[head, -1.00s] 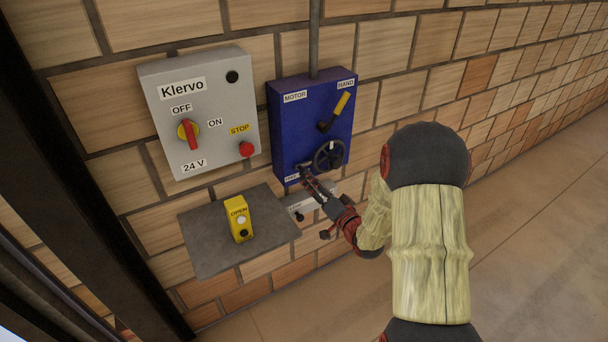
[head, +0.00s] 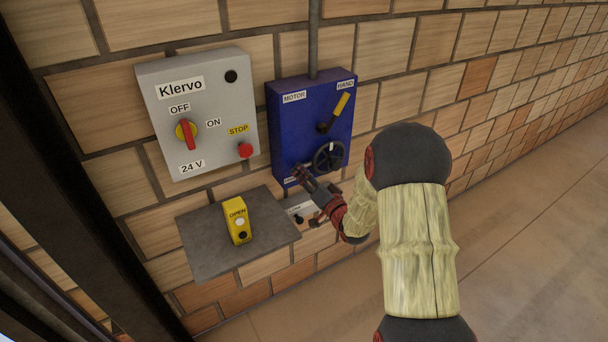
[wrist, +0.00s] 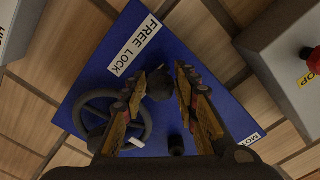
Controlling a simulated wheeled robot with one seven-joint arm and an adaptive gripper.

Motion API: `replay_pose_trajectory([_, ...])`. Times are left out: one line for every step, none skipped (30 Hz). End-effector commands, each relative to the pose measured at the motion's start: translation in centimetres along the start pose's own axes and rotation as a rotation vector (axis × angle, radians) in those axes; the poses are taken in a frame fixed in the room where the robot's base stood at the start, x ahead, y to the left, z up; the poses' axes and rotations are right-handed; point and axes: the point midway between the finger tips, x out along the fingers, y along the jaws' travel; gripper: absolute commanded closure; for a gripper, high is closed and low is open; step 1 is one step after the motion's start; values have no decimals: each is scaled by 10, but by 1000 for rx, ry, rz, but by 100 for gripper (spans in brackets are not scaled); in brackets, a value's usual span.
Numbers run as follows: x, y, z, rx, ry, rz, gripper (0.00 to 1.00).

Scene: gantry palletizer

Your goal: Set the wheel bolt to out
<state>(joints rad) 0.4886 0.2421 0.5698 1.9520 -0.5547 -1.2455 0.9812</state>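The blue box (head: 291,125) hangs on the brick wall. It bears a black handwheel (head: 329,156), which also shows at the left in the wrist view (wrist: 92,97). A dark round knob (wrist: 160,86) sits close to the FREE LOCK label (wrist: 135,46); it looks like the wheel bolt, though I cannot tell whether it is in or out. My gripper (head: 300,173) is in front of the box's lower left corner and hides this knob in the head view. In the wrist view my gripper's fingers (wrist: 172,70) are apart, the knob showing beside the left finger; contact is unclear.
A grey Klervo box (head: 205,105) with a red switch and STOP button is left of the blue box. A yellow-handled lever (head: 341,104) is above the handwheel. A grey shelf (head: 215,255) holds a yellow OPEN button box (head: 237,218). A small pale panel (head: 299,207) is below the blue box.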

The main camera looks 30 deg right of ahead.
Motion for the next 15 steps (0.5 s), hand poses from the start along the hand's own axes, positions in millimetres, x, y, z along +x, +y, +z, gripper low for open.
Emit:
replay_pose_trajectory([0, 0, 0, 0, 0, 0, 75])
replay_pose_trajectory([0, 0, 0, 0, 0, 0, 76])
replay_pose_trajectory([0, 0, 0, 0, 0, 0, 79])
replay_pose_trajectory([0, 0, 0, 0, 0, 0, 80])
replay_pose_trajectory([0, 0, 0, 0, 0, 0, 82])
replay_pose_trajectory([0, 0, 0, 0, 0, 0, 84])
replay_pose_trajectory([0, 0, 0, 0, 0, 0, 86])
replay_pose_trajectory([0, 0, 0, 0, 0, 0, 88])
replay_pose_trajectory([0, 0, 0, 0, 0, 0, 90])
replay_pose_trajectory([0, 0, 0, 0, 0, 0, 92])
replay_pose_trajectory([0, 0, 0, 0, 0, 0, 94])
replay_pose_trajectory([0, 0, 0, 0, 0, 0, 96])
replay_pose_trajectory([0, 0, 0, 0, 0, 0, 98])
replay_pose_trajectory([0, 0, 0, 0, 0, 0, 99])
replay_pose_trajectory([0, 0, 0, 0, 0, 0, 100])
